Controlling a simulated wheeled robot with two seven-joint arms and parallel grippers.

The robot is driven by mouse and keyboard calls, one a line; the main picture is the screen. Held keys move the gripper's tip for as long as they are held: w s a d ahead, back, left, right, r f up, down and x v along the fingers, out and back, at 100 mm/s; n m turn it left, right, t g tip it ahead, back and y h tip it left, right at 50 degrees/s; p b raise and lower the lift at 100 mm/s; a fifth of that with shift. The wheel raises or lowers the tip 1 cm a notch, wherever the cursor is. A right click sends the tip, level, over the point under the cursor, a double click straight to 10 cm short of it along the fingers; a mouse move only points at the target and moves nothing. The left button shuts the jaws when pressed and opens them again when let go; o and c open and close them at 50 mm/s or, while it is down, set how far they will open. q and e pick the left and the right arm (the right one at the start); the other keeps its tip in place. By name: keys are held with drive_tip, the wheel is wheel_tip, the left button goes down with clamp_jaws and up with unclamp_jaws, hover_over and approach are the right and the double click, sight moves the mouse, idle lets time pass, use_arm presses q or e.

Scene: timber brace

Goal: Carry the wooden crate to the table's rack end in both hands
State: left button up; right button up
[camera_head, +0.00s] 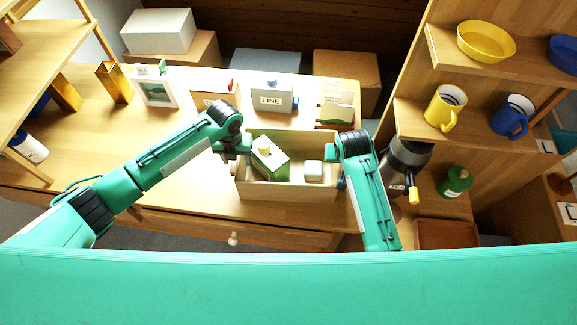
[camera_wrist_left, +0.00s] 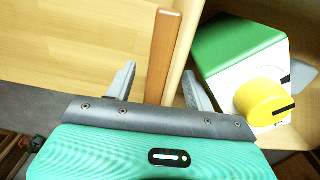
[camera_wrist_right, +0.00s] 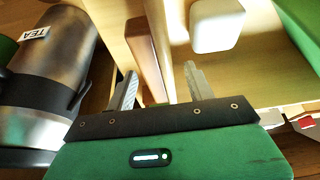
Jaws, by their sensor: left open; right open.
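The wooden crate (camera_head: 285,191) stands on the table (camera_head: 85,150), near its front edge. Inside are a green-and-white carton with a yellow cap (camera_head: 271,160) and a small white block (camera_head: 313,171). My left gripper (camera_head: 240,148) is open at the crate's left side; in the left wrist view the crate's brown side bar (camera_wrist_left: 163,50) lies between its fingers. My right gripper (camera_head: 333,156) is open at the right side; in the right wrist view the other brown bar (camera_wrist_right: 146,45) lies between its fingers. I cannot tell whether the fingers touch the bars.
A steel TEA flask (camera_head: 405,165) and a green canister (camera_head: 456,181) stand close right of the crate. Boxes, one marked LINE (camera_head: 272,98), stand behind it. Shelves with mugs (camera_head: 446,107) rise at right, a wooden rack (camera_head: 40,60) at left. Table left of the crate is mostly clear.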

use_arm(q)
drive_tip(key=shift+f, duration=0.25)
use_arm(e)
drive_tip(key=shift+w+f, duration=0.1)
drive_tip(key=shift+f, duration=0.1)
use_arm(q)
clamp_jaws()
use_arm(e)
clamp_jaws()
use_arm(q)
drive_tip(key=shift+w+r, duration=0.1)
drive_tip(key=shift+r, duration=0.1)
use_arm(e)
drive_tip(key=shift+w+r, duration=0.1)
drive_tip(key=shift+r, duration=0.05)
